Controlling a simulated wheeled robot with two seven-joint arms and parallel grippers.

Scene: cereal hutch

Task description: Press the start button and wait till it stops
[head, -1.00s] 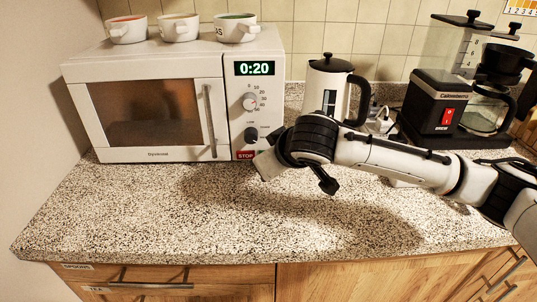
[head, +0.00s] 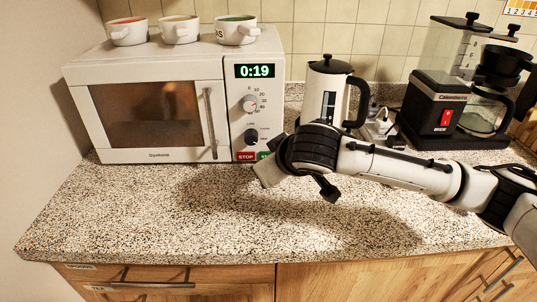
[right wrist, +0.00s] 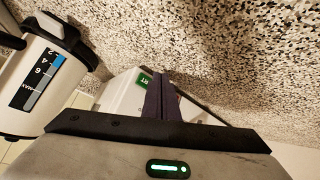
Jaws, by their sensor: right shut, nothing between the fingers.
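The white microwave (head: 150,68) stands at the back left of the counter with its door shut. Its green display (head: 254,71) reads 0:19. The red STOP button (head: 246,156) is at the panel's bottom, with the edge of the green START button (head: 263,155) beside it, mostly hidden by my right arm. In the right wrist view, part of the green START label (right wrist: 144,80) shows next to the fingertips. My right gripper (right wrist: 161,82) is shut and empty, close to the panel's lower corner. I cannot tell whether it touches the button. My left gripper is out of view.
Three mugs (head: 179,29) stand on the microwave. A white-and-black press pot (head: 328,95) is behind my right arm, and a coffee machine (head: 440,105) stands at the right. The speckled counter (head: 130,215) in front is clear.

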